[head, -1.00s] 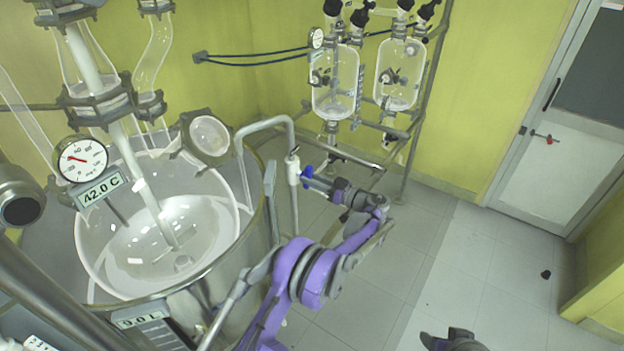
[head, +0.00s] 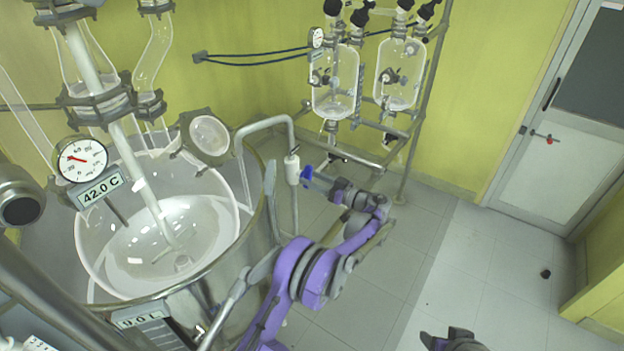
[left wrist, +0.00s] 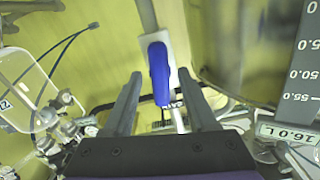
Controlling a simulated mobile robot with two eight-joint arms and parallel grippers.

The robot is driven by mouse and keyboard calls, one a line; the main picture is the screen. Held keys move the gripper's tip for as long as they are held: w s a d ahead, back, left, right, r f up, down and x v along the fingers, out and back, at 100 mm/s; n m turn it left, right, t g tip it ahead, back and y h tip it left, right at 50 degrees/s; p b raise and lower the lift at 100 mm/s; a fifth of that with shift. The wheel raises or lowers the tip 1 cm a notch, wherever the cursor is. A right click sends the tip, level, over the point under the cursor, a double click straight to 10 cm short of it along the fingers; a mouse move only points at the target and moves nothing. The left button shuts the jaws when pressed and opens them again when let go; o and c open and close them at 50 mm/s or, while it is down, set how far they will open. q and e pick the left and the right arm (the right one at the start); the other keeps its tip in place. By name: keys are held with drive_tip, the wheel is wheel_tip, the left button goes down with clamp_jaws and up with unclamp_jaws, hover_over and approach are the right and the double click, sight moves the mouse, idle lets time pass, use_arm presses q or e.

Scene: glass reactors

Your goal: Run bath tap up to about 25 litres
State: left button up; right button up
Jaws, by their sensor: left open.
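The bath tap is a white valve body (head: 292,169) on a grey pipe, with a blue handle (head: 306,176). In the left wrist view the blue handle (left wrist: 158,72) stands between and beyond the two fingers, with no clear contact. My left gripper (head: 319,184) is open and just right of the handle; its fingers also show in the left wrist view (left wrist: 162,100). The bath (head: 258,220) is a round metal vessel around a glass bowl, and its display (head: 141,318) reads 0.0 L. Part of my right gripper (head: 452,340) shows at the bottom edge; its jaws are unclear.
A dial gauge (head: 81,159) and a 42.0 C display (head: 101,190) are at the bowl. Two glass vessels hang on a frame (head: 420,110) behind the tap. A 16.0 L display (left wrist: 285,133) shows in the left wrist view. The floor at right is mostly clear.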

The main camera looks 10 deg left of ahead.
use_arm(q)
drive_tip(key=b+v, duration=0.1)
drive_tip(key=v, duration=0.9)
drive_tip(key=shift+d, duration=0.3)
use_arm(e)
drive_tip(key=shift+s+f, duration=0.35)
drive_tip(key=shift+f, duration=0.2)
drive_tip(key=shift+s+f, duration=0.3)
drive_tip(key=shift+f, duration=0.2)
use_arm(q)
drive_tip(key=shift+s, duration=0.1)
idle(5.5)
